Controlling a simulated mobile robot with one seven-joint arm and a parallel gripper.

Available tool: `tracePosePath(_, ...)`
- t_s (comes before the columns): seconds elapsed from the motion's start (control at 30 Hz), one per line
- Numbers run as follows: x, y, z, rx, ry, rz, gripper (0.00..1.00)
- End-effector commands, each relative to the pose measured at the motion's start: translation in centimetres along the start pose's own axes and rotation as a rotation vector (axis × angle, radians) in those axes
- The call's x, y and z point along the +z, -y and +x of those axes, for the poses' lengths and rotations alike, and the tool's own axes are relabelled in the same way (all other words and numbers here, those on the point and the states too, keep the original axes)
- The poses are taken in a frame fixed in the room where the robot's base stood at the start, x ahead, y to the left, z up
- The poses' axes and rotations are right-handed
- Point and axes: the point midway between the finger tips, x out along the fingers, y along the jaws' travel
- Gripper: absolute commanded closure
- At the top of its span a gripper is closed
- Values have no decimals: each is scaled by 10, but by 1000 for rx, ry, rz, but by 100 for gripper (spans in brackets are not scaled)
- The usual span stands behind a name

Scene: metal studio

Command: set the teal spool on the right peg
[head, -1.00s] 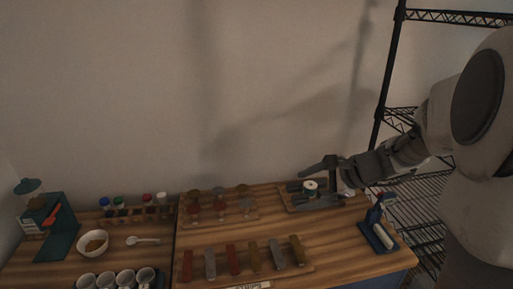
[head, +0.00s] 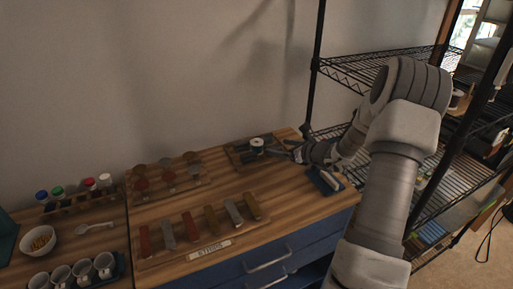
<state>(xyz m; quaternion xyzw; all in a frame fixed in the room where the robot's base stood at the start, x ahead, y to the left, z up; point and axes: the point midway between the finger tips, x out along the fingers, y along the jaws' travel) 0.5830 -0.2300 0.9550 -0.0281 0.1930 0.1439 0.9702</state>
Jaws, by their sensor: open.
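A small spool (head: 257,145) with a pale top and darker side stands upright on the dark peg board (head: 236,156) at the back right of the wooden table. Its colour is too dim to confirm as teal. My gripper (head: 275,148) is open, just right of the spool; its dark fingers reach toward it. I cannot tell whether they touch it. The pegs are too small and partly hidden to tell apart, so I cannot tell which peg the spool is on or beside.
A blue stand (head: 325,181) is at the table's right edge, partly behind my arm. Coloured strips lie on a board (head: 170,257) in front; round samples stand on another rack (head: 135,196). Mugs (head: 82,273) and a bowl (head: 38,240) are left. A wire shelf (head: 350,70) rises at right.

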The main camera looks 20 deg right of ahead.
Motion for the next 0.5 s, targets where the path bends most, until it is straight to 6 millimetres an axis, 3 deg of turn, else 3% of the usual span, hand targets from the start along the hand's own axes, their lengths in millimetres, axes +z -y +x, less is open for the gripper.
tracePosePath(0.2,0,-1,43,3,0,-1,5)
tracePosePath(0.5,0,-1,66,3,0,0,5)
